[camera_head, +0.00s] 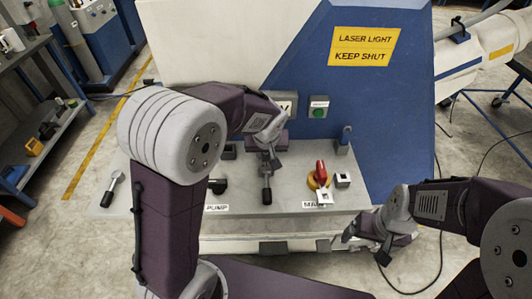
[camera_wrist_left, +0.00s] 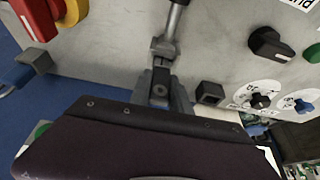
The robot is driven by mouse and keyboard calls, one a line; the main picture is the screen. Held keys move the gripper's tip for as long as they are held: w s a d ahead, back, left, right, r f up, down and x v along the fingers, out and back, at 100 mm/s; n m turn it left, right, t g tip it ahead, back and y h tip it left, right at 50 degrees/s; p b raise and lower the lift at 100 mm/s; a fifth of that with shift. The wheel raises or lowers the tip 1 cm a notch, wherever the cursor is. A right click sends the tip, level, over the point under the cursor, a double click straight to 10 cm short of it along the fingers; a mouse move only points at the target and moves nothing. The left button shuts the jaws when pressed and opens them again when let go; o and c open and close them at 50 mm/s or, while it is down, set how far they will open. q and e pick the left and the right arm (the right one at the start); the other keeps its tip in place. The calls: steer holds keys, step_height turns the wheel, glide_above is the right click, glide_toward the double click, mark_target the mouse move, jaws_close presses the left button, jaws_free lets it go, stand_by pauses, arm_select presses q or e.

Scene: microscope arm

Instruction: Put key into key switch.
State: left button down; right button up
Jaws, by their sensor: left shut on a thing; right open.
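My left gripper (camera_head: 266,158) is low over the back of the grey console, behind a lever with a black handle. In the left wrist view, its grey fingers (camera_wrist_left: 162,98) are shut on a small dark piece (camera_wrist_left: 160,84). I cannot tell whether this piece is the key; the fingers hide much of it. The lever's metal rod and block (camera_wrist_left: 164,47) are just beyond the fingertips. My right gripper (camera_head: 380,230) is open and empty, right of the console's front edge. I cannot pick out the key switch for certain.
A red switch on a yellow base (camera_head: 320,174) is at the console's right, near a small pale block (camera_head: 343,180). A post with a blue top (camera_head: 346,136) stands at the back right. A dark square block (camera_wrist_left: 210,93) and black knobs (camera_wrist_left: 268,43) are near my left fingers.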

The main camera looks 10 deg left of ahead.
arm_select(q)
steer(key=shift+f+b, duration=0.3)
steer(key=shift+f, duration=0.1)
steer(key=c, duration=1.1)
jaws_free()
steer(key=v, duration=0.9)
steer(key=shift+r+p, duration=0.1)
steer(key=shift+p, duration=0.25)
